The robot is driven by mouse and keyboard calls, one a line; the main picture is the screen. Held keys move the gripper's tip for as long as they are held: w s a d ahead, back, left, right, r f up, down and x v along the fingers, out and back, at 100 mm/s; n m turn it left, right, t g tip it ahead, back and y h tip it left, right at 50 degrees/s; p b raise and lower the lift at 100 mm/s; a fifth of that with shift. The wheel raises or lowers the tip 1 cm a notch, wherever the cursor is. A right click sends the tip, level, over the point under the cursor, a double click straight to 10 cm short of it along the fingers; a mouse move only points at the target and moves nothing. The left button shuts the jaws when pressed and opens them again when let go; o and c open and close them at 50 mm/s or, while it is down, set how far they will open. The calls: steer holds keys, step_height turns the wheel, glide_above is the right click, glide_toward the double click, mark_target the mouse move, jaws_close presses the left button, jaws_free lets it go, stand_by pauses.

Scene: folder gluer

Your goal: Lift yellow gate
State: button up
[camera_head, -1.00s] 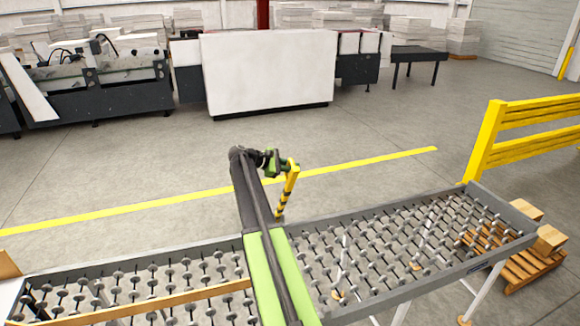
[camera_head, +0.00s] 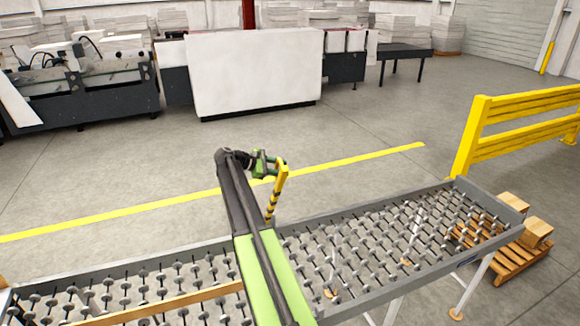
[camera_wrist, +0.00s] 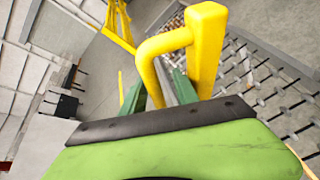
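The yellow gate (camera_head: 275,194) shows in the head view as a slim, slightly tilted yellow bar with black bands, just beyond the back edge of the roller conveyor. My gripper (camera_head: 271,166), green and black, is at its upper end. In the wrist view the gate's thick yellow bar (camera_wrist: 206,50) and a bent yellow handle tube (camera_wrist: 165,42) fill the upper middle. The tube's lower end runs down between the green fingers of my gripper (camera_wrist: 160,92). I cannot tell whether the fingers press on it; their lower parts are hidden behind the green and black housing.
The roller conveyor (camera_head: 375,303) with grey sides stretches across the front beneath my arm. A yellow guard rail (camera_head: 470,140) and a wooden pallet (camera_head: 510,262) stand at the right. Beyond, the floor is clear up to a white machine panel (camera_head: 255,72).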

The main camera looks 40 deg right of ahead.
steer(key=w+a, duration=0.4)
steer(key=a, duration=0.8)
steer(key=shift+w, duration=0.3)
steer(key=shift+d+r, duration=0.1)
